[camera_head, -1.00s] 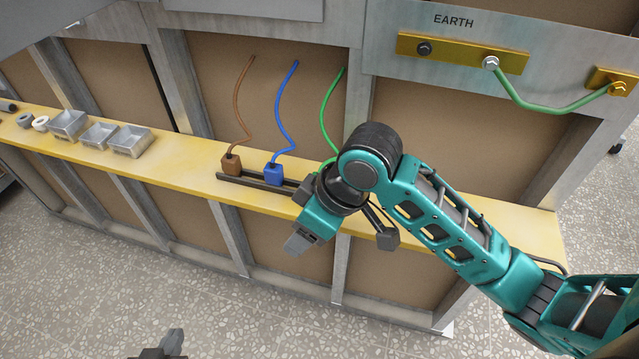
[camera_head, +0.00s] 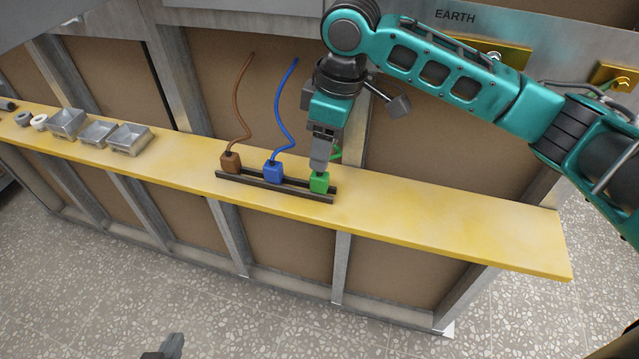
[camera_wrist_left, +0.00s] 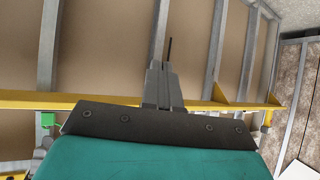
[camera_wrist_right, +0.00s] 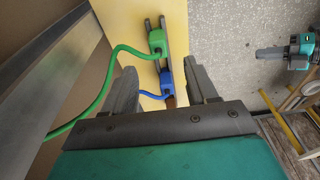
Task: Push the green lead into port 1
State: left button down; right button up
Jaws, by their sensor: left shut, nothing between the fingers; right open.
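The green lead ends in a green plug (camera_head: 320,182) at the right end of a dark rail on the yellow shelf. The right wrist view shows the green plug (camera_wrist_right: 156,40) and its green cable (camera_wrist_right: 100,85) curving to the left. My right gripper (camera_head: 321,166) is just above and behind the plug in the head view. Its fingers (camera_wrist_right: 160,85) are apart and hold nothing. My left gripper (camera_head: 168,348) is low in front of the shelf, shut and empty; it also shows in the left wrist view (camera_wrist_left: 162,85). No port 1 label is readable.
A brown plug (camera_head: 229,163) and a blue plug (camera_head: 273,172) share the rail (camera_head: 255,183). Metal boxes (camera_head: 98,133) and rings (camera_head: 39,122) sit at the shelf's left. My right arm partly covers the EARTH panel (camera_head: 575,48). The right part of the shelf (camera_head: 460,222) is clear.

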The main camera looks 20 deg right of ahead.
aim_at(320, 175)
jog(key=f, duration=0.2)
jog(key=f+b, duration=0.1)
jog(key=f, duration=0.5)
jog(key=shift+w+a, duration=0.4)
jog(key=c, duration=1)
